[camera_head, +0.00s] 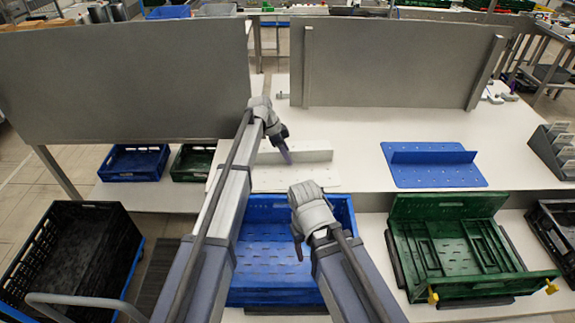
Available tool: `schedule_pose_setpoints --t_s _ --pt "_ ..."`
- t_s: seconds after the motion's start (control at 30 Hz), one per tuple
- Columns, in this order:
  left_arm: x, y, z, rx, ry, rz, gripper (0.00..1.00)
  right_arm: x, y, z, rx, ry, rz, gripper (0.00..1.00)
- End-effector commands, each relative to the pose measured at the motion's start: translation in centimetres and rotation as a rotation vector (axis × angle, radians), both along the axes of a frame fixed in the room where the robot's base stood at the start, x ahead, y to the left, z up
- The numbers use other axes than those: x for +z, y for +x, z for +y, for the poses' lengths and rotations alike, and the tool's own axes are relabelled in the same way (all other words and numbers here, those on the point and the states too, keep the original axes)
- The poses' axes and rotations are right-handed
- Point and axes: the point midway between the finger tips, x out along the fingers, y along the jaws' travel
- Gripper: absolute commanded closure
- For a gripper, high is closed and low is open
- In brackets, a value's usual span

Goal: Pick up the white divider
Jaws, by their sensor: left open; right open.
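The white divider (300,177) lies on the white table behind the blue crate, a flat plate with a low upright wall. My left gripper (288,155) is over its left part, with its fingers pointing down close to the upright wall. I cannot tell whether it touches. The arm hides part of the divider's left side. My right gripper (299,252) is lower in the view, over the blue crate (262,207), pointing down and empty.
A blue divider (433,178) lies on the table to the right. A green crate (405,255) with folded walls stands front right. A black crate (75,250) stands at the left. Grey panels (390,62) stand behind. The table between the dividers is clear.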

Motion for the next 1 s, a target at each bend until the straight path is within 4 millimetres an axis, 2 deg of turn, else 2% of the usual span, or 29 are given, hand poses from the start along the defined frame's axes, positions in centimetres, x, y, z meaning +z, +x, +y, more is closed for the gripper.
schedule_pose_setpoints --t_s 0.07,0.43,1.0 --pt "0.08 -0.01 0.00 0.000 0.000 0.000 0.59 0.07 0.00 -0.01 0.000 0.000 0.000 0.43" --pt "0.08 -0.02 0.00 0.000 0.000 0.000 1.00 0.07 0.00 0.00 0.000 0.000 0.000 0.43" --pt "0.06 -0.02 0.00 0.000 0.000 0.000 1.00 0.07 0.00 0.00 0.000 0.000 0.000 0.43"
